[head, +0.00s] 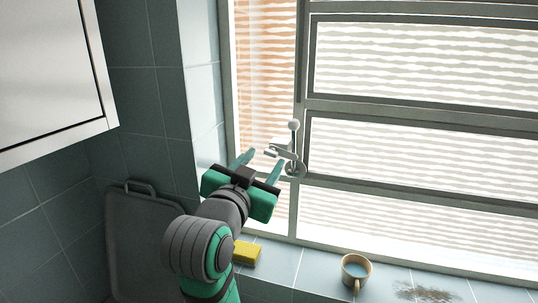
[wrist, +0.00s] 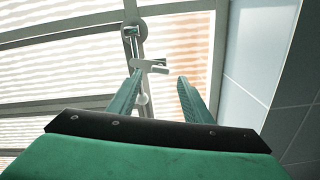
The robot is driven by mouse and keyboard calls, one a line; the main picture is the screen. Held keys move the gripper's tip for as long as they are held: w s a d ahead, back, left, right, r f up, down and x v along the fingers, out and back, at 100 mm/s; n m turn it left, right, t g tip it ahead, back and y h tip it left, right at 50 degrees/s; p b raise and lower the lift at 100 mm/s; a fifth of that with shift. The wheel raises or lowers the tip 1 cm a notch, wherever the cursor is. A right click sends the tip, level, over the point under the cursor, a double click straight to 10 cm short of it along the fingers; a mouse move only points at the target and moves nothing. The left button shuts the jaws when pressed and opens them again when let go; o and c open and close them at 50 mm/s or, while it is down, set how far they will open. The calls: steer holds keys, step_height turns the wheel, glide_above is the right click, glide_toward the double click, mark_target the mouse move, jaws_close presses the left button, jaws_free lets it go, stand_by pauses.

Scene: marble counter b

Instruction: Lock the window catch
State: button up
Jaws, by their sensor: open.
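The window catch (head: 287,152) is pale metal and sits on the upright window frame, low on the left. It has a ball knob (head: 294,125) at its top, a short arm pointing left and a round base at its lower end. My gripper (head: 263,164) is open and empty, just left of and below the catch. In the wrist view the catch (wrist: 152,66) shows just beyond my open fingers (wrist: 160,76), with the knob (wrist: 142,99) partly beside the left finger. I cannot tell whether a finger touches it.
The window frame (head: 304,60) has several horizontal bars. On the tiled sill are a yellow sponge (head: 247,252), a mug (head: 356,269) and a brown stain (head: 425,294). A grey board (head: 150,240) leans at the left wall, below a white cabinet (head: 50,70).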

mark_target(270, 153)
steer(key=shift+x, duration=2.1)
